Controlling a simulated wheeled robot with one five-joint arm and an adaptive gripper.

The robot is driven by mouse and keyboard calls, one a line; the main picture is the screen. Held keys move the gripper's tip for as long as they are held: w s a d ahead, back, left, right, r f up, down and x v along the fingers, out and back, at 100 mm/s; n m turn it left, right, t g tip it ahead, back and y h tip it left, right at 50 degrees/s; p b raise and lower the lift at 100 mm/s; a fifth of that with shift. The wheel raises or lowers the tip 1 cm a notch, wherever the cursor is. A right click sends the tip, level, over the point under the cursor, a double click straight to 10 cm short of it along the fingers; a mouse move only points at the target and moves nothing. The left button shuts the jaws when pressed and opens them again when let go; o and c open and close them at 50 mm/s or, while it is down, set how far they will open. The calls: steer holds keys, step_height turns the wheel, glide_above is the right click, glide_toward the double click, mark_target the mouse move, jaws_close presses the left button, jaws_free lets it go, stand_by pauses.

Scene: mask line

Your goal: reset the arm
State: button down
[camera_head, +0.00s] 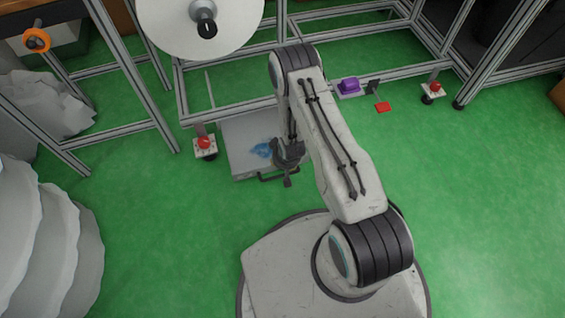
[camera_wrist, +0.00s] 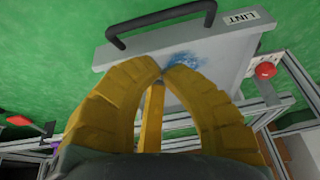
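My arm is bent over in the head view, with my gripper (camera_head: 288,172) hanging at its end above a grey lint drawer. In the wrist view, the yellow fingers of my gripper (camera_wrist: 163,71) curve inward and their tips come together. I see nothing clearly held between them. The drawer (camera_wrist: 225,55) carries a "LINT" label and a dark handle (camera_wrist: 160,22). Blue lint (camera_wrist: 184,60) shows just beyond the fingertips; whether the tips touch it I cannot tell. In the head view the drawer (camera_head: 240,130) extends from under the metal frame, and the lint (camera_head: 262,150) is left of my gripper.
A red button (camera_head: 205,143) stands left of the drawer, and another (camera_head: 435,88) is at right. A purple object (camera_head: 349,86) sits on the frame rail, near a red piece (camera_head: 383,107). A white reel (camera_head: 195,25) is above. Green floor is clear at right.

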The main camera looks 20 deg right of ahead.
steer(key=shift+s+r, duration=0.15)
steer(key=shift+r, duration=0.25)
step_height(320, 180, up, 46)
steer(key=p, duration=1.7)
steer(key=s+r+p, duration=0.8)
steer(key=s+r, duration=0.4)
steer(key=r, duration=0.4)
steer(key=s+d+r+p, duration=0.1)
steer(key=s+r+p, duration=0.6)
steer(key=s+r, duration=0.4)
step_height(320, 180, up, 5)
steer(key=shift+s+d+f+g+p, duration=0.1)
steer(key=shift+s+d+g+p, duration=0.05)
steer(key=shift+s+g+p, duration=0.2)
